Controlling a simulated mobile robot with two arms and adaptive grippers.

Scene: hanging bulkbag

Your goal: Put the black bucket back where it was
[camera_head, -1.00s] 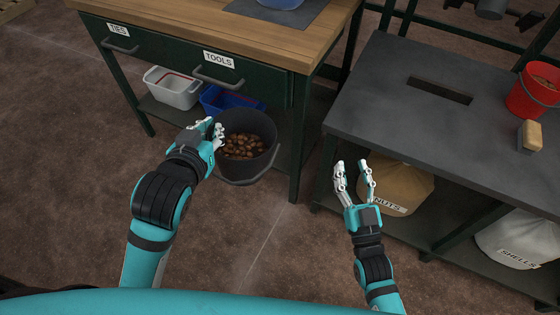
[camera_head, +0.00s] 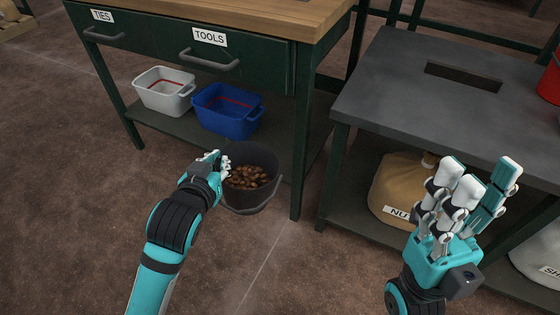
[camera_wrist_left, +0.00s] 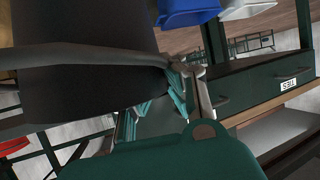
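The black bucket (camera_head: 252,170), holding brown nuts, is in the middle of the head view, in front of the workbench's lower shelf. Its grey handle hangs down at the front. My left gripper (camera_head: 222,166) is at the bucket's left rim, its fingers closed on it. In the left wrist view the bucket (camera_wrist_left: 90,50) fills the upper left, with the fingers (camera_wrist_left: 185,88) against its rim. Whether the bucket touches the shelf or floor is unclear. My right gripper (camera_head: 470,195) is open and empty, in front of the grey table.
A white bin (camera_head: 150,98) and a blue bin (camera_head: 225,125) stand on the workbench's lower shelf (camera_head: 185,128). Shelf room shows right of the blue bin, beside a bench leg (camera_head: 300,150). A tan nut sack (camera_head: 385,190) sits under the grey table (camera_head: 400,95).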

